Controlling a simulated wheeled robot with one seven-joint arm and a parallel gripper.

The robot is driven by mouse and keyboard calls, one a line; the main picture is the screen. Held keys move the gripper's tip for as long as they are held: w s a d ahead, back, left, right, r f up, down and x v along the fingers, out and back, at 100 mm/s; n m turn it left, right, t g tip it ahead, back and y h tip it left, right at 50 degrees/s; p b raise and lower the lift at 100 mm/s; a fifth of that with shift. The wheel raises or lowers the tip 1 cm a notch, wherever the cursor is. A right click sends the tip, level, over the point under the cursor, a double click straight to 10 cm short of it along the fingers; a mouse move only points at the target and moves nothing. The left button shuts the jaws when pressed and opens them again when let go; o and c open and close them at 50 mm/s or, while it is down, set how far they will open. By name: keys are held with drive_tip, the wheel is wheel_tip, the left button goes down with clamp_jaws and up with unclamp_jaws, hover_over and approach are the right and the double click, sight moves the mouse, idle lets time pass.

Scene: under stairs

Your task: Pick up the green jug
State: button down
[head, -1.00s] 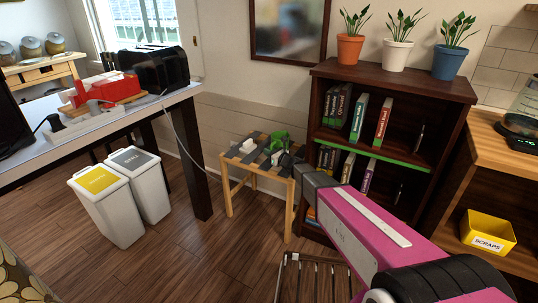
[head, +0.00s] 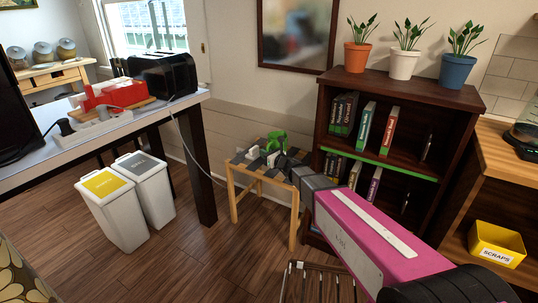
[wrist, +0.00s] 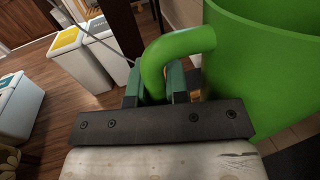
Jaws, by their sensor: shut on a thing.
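The green jug (head: 277,138) is at the small striped wooden side table (head: 234,161) in the head view, partly hidden by my gripper. In the wrist view the jug (wrist: 265,60) fills the upper right, with its thick curved handle toward me. My gripper (wrist: 160,85) is shut on that handle, one finger on each side of it. In the head view my gripper (head: 272,157) reaches in from the right, over the table. I cannot tell whether the jug's base touches the tabletop.
A small white object (head: 254,153) is on the side table. A dark bookcase (head: 325,115) stands close to the right of it. A white desk (head: 60,150) with a toaster (head: 160,72) and two bins (head: 112,210) are to the left. Floor between is clear.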

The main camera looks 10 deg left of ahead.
drive_tip(key=shift+s+a+r, duration=0.35)
drive_tip(key=shift+s+r, duration=0.15)
drive_tip(key=shift+s, duration=0.15)
drive_tip(key=shift+s+a+r, duration=0.4)
drive_tip(key=shift+s+r, duration=0.05)
drive_tip(key=shift+s, duration=0.25)
drive_tip(key=shift+s+a+r, duration=0.35)
drive_tip(key=shift+s+r, duration=0.15)
drive_tip(key=shift+s, duration=0.15)
